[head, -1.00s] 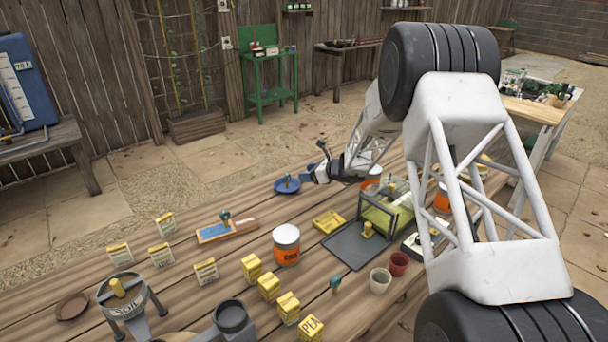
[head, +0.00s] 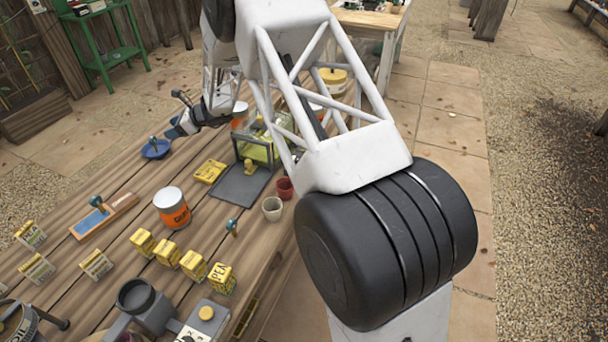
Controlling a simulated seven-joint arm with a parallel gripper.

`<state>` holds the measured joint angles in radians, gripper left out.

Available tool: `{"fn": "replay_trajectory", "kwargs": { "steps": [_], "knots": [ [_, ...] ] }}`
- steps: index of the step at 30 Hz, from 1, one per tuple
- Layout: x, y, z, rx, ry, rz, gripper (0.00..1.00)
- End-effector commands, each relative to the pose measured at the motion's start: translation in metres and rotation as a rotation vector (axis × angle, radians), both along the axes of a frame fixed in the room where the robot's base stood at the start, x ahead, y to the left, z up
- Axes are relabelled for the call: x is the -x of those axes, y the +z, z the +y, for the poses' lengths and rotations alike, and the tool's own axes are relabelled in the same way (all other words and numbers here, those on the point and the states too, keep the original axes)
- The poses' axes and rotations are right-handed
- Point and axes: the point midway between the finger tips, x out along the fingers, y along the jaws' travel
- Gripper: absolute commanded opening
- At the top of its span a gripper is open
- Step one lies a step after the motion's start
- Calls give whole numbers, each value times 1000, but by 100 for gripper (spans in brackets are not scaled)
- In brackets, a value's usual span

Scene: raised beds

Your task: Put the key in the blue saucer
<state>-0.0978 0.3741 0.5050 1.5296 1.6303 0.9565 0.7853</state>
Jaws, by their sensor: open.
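The blue saucer (head: 163,154) lies at the far left part of the wooden table in the head view. A small teal-topped piece (head: 153,142) stands in it. Similar teal-topped pieces are on a wooden board (head: 98,203) and on the bare table near the seed packets (head: 232,227). They are too small for me to tell which is the key. My gripper (head: 172,131) is just right of and behind the saucer, open, with its tips close to the rim. I see nothing held in it. Whether it touches the saucer is unclear.
An orange-labelled can (head: 172,209) stands mid-table. A dark tray (head: 238,188) with a glazed box is right of it, beside a red pot (head: 285,188) and a pale pot (head: 272,208). Yellow packets (head: 167,253) line the front. The table between saucer and can is clear.

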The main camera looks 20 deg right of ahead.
Motion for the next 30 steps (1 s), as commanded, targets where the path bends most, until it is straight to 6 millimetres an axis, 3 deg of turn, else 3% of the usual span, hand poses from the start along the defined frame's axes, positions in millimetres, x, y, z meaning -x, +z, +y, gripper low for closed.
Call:
{"fn": "replay_trajectory", "kwargs": {
  "steps": [5, 11, 21, 30],
  "knots": [
    [24, 32, -7, 58, 62, -58, 61],
    [69, 77, -20, 165, 175, -154, 61],
    [161, 144, -50, 365, 389, -327, 61],
    [247, 188, -81, 542, 581, -466, 61]
  ]
}}
